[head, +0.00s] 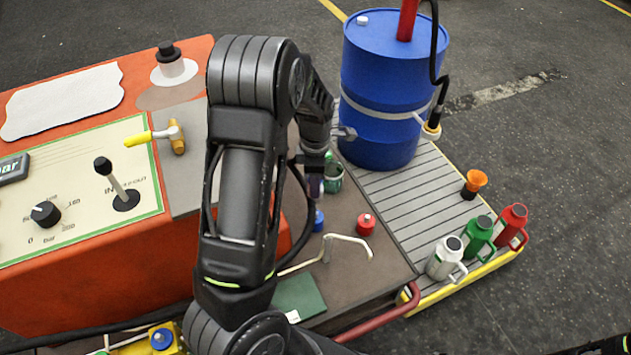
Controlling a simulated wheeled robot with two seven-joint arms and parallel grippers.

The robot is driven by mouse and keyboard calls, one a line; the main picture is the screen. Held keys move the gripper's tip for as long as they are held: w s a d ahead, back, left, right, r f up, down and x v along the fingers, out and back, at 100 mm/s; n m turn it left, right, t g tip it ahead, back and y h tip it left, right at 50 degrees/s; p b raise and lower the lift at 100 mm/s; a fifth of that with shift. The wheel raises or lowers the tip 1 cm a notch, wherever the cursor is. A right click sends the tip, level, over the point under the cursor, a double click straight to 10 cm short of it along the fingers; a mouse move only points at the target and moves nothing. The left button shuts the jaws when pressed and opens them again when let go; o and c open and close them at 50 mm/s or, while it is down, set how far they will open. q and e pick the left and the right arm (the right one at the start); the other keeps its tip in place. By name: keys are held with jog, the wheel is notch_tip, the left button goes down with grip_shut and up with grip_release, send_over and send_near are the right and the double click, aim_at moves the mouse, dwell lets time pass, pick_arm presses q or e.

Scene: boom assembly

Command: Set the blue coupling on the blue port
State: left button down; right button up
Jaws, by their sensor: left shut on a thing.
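My left arm comes up from the bottom, bends at the top and reaches down to its gripper (315,188), which points down over the brown deck. The gripper is shut; its fingertips are small and partly hidden by the arm. A small blue piece (318,220), which looks like the blue coupling, shows at the fingertips; whether it touches the deck I cannot tell. A yellow block (135,348) with a round blue fitting (161,338), possibly the blue port, shows at the bottom left edge, apart from the gripper. My right gripper is out of view.
A red coupling-like piece (365,224) and a bent pale rod (345,239) lie close right of the gripper. White, green and red flasks (479,233) stand at the right. An orange console (110,290) fills the left.

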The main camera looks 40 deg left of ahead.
pick_arm(q)
jog(key=w+d+r+m, duration=0.4)
jog(key=d+r+m, duration=0.5)
jog(key=m, duration=0.3)
jog(key=w+d+r+m, duration=0.4)
jog(key=d+r+m, duration=0.6)
jog(key=r+m, duration=0.2)
jog(key=shift+d+r+m, duration=0.15)
jog(key=shift+m, duration=0.45)
